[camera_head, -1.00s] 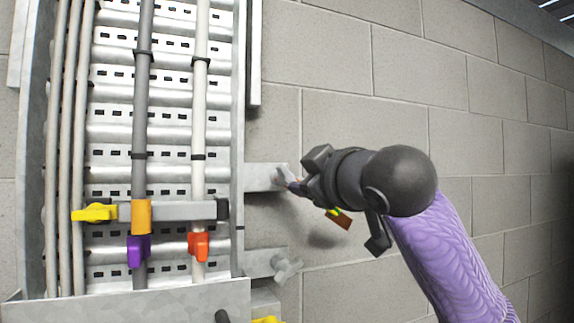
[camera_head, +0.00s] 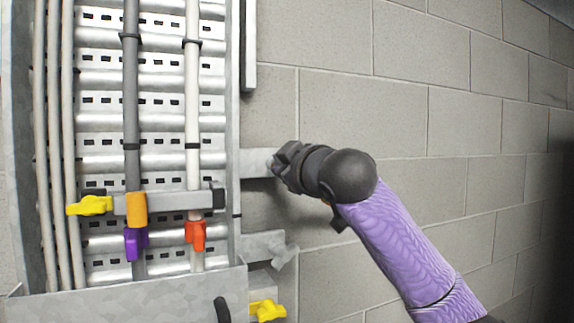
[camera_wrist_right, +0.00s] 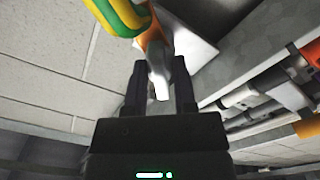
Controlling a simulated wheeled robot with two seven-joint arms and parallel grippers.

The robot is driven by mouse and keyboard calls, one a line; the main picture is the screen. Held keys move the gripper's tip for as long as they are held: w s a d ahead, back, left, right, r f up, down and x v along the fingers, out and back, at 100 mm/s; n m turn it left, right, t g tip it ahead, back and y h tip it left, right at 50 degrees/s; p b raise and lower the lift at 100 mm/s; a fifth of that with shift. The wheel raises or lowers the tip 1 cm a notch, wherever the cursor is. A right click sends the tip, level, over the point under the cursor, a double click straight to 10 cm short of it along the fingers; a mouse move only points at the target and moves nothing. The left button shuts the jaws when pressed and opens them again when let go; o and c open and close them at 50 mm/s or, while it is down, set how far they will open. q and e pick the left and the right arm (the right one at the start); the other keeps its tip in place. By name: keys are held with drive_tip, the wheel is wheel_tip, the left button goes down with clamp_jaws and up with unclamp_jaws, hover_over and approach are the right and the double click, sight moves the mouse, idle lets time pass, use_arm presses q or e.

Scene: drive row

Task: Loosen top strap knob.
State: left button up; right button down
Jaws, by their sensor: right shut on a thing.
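The upper metal strap (camera_head: 256,163) juts from the right side of the tray onto the block wall. My right gripper (camera_head: 279,165) is at its outer end and hides the top knob there in the head view. In the right wrist view, a grey knob wing (camera_wrist_right: 160,82) sits between the two fingers of my right gripper (camera_wrist_right: 160,92), which is shut on it. Orange and a green-yellow striped piece (camera_wrist_right: 118,16) show just behind it. A similar grey knob (camera_head: 284,257) is on the lower strap (camera_head: 257,247). My left gripper is not in view.
The upright cable tray (camera_head: 160,115) carries grey and white cables. A cross bar (camera_head: 178,202) has yellow (camera_head: 90,205), orange (camera_head: 136,208), purple (camera_head: 134,244) and red (camera_head: 196,236) fittings near it. Another yellow knob (camera_head: 267,311) is at the bottom. The wall at right is clear.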

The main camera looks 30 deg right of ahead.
drive_tip(key=shift+n, duration=0.3)
drive_tip(key=n, duration=0.9)
drive_tip(key=shift+f+n, duration=0.1)
drive_tip(key=shift+n, duration=0.2)
drive_tip(key=n, duration=0.5)
drive_tip(key=shift+f, duration=0.1)
drive_tip(key=shift+f+n, duration=0.15)
drive_tip(key=shift+n, duration=2.15)
drive_tip(key=c, duration=0.7)
unclamp_jaws()
drive_tip(key=shift+a, duration=0.1)
drive_tip(key=shift+o, duration=0.4)
